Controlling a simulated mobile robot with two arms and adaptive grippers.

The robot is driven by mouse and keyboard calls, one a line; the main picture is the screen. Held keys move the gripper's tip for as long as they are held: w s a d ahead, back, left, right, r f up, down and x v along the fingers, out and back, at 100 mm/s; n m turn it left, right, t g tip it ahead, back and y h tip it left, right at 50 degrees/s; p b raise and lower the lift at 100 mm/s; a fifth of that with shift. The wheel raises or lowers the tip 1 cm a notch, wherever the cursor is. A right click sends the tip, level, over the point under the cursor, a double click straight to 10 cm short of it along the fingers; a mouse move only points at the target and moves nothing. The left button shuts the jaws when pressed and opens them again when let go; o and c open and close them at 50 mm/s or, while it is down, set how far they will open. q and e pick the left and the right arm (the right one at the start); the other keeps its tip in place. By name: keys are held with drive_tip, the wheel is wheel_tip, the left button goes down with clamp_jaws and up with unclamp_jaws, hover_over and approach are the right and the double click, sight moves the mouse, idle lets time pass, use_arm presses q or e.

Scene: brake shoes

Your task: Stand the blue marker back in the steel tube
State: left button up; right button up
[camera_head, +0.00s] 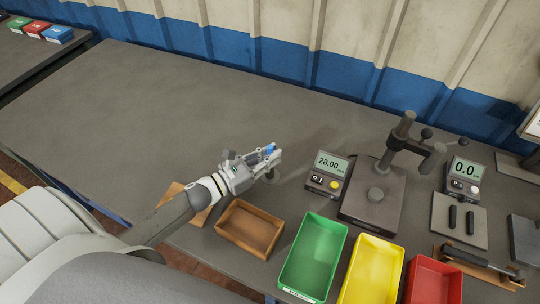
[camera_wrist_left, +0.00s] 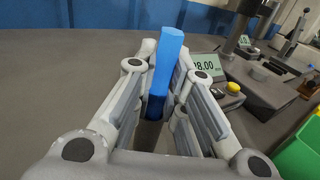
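The blue marker (camera_head: 271,149) is between the fingers of my left gripper (camera_head: 268,155), above the grey table just behind the brown tray. In the left wrist view the marker (camera_wrist_left: 167,62) stands nearly upright, slightly tilted, lighter blue above and darker blue below. The fingers of my left gripper (camera_wrist_left: 166,75) close in on both its sides and appear shut on it. A small dark round object shows just below the fingers in the head view; I cannot tell whether it is the steel tube. I do not clearly see the tube. My right gripper is out of view.
A brown tray (camera_head: 226,231) lies near the arm, beside green (camera_head: 291,281), yellow (camera_head: 348,289) and red (camera_head: 408,291) bins. Right of the gripper are a display reading 28.00 (camera_head: 331,162) and a press stand (camera_head: 352,207). The table's left and back are clear.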

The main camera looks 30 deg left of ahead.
use_arm(q)
drive_tip(key=o, duration=0.4)
drive_tip(key=shift+o, duration=0.2)
drive_tip(key=shift+f, duration=0.15)
drive_tip(key=shift+s+a+f, duration=0.15)
drive_tip(key=shift+s, duration=0.1)
drive_tip(key=b+v, duration=0.3)
drive_tip(key=v, duration=0.5)
drive_tip(key=shift+s, duration=0.35)
drive_tip(key=shift+v, duration=0.85)
